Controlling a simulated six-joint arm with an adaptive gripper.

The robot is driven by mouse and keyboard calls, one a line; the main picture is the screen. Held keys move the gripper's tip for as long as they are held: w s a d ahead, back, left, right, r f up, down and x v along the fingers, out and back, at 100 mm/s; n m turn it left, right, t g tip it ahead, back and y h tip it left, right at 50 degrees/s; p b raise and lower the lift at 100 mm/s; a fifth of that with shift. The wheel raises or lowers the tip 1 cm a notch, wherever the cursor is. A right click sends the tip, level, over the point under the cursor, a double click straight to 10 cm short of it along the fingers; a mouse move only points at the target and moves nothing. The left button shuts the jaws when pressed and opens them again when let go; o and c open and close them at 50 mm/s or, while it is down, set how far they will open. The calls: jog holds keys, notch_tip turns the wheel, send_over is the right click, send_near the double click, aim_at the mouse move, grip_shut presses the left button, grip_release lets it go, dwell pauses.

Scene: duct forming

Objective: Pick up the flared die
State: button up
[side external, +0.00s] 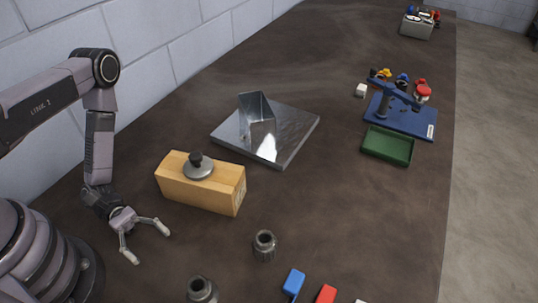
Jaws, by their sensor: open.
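Two dark metal hollow pieces stand upright on the brown bench: a ring-topped one (265,246) right of my gripper and another (202,291) at the bottom edge, partly cut off. Either may be the flared die; I cannot tell which. A grey disc with a black knob (198,167) sits on a wooden block (216,193). My gripper (150,246) is open and empty, fingers spread low over the bench, left of both metal pieces and in front of the block. It touches nothing that I can see.
A shiny metal plate (297,131) bears a bent sheet piece (256,118). Blue (293,283) and red (326,294) pieces lie at the bottom edge. A green tray (388,146) and blue-based tool (402,118) stand at right. The bench (340,215) is clear mid-right.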

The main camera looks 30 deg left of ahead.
aim_at(197, 285)
jog(key=d, duration=0.5)
jog(key=s+d, duration=0.1)
jog(key=d, duration=0.2)
jog(key=shift+s, duration=0.1)
jog(key=shift+s+d+f, duration=0.1)
jog(key=shift+d, duration=1.25)
jog(key=shift+s+d, duration=0.1)
jog(key=shift+d, duration=1.25)
grip_shut()
